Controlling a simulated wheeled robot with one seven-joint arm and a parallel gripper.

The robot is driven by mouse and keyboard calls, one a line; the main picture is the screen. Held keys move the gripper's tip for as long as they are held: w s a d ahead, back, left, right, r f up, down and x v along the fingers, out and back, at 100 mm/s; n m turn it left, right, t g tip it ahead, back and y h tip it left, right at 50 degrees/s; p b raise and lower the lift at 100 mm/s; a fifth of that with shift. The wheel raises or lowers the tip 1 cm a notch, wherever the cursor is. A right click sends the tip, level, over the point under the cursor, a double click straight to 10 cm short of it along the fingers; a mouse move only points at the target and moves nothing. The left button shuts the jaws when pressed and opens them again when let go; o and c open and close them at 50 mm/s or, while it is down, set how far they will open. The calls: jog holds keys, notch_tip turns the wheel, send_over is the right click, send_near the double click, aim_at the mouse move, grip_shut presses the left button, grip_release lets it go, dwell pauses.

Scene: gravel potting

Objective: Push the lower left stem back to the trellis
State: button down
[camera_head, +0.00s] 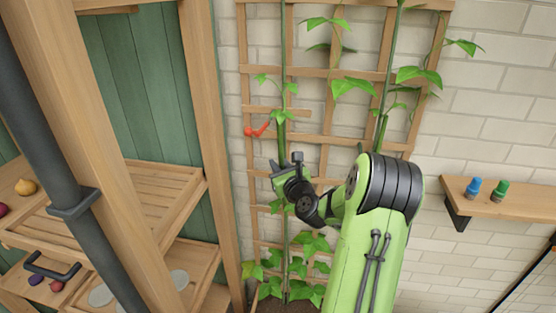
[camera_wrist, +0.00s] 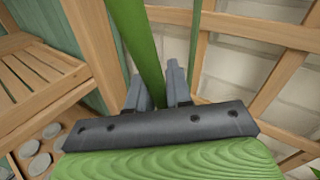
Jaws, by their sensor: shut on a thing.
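The left green stem (camera_head: 284,45) runs up the left side of the wooden trellis (camera_head: 330,73) in the head view. My gripper (camera_head: 281,168) is at this stem, below the middle of the trellis. In the wrist view the thick stem (camera_wrist: 138,42) comes down between the fingers of my gripper (camera_wrist: 160,88), which is shut on it. The trellis bars (camera_wrist: 235,21) show behind and to the right. Whether the stem touches the trellis at the grip cannot be told. A red clip (camera_head: 257,131) sits at the trellis left of the stem, above my gripper.
A second stem (camera_head: 388,60) climbs the trellis on the right. A wall shelf (camera_head: 525,203) with a blue and a green item is at the right. Wooden shelving with trays (camera_head: 165,190) and posts (camera_head: 215,120) stands left. Leaves (camera_head: 300,268) crowd the trellis foot.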

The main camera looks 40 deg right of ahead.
jog(key=shift+m+g+y, duration=0.5)
jog(key=shift+g, duration=0.4)
jog(key=w+d+p, duration=0.1)
jog(key=p, duration=0.2)
jog(key=w+d+p, duration=0.1)
jog(key=d+p, duration=0.1)
jog(key=p, duration=0.2)
jog(key=w+d+r+p, duration=0.1)
jog(key=p, duration=0.3)
jog(key=shift+w+d, duration=0.25)
jog(key=shift+d, duration=0.05)
jog(key=c, duration=1.1)
grip_release()
jog(key=shift+a, duration=0.1)
jog(key=shift+s, duration=0.1)
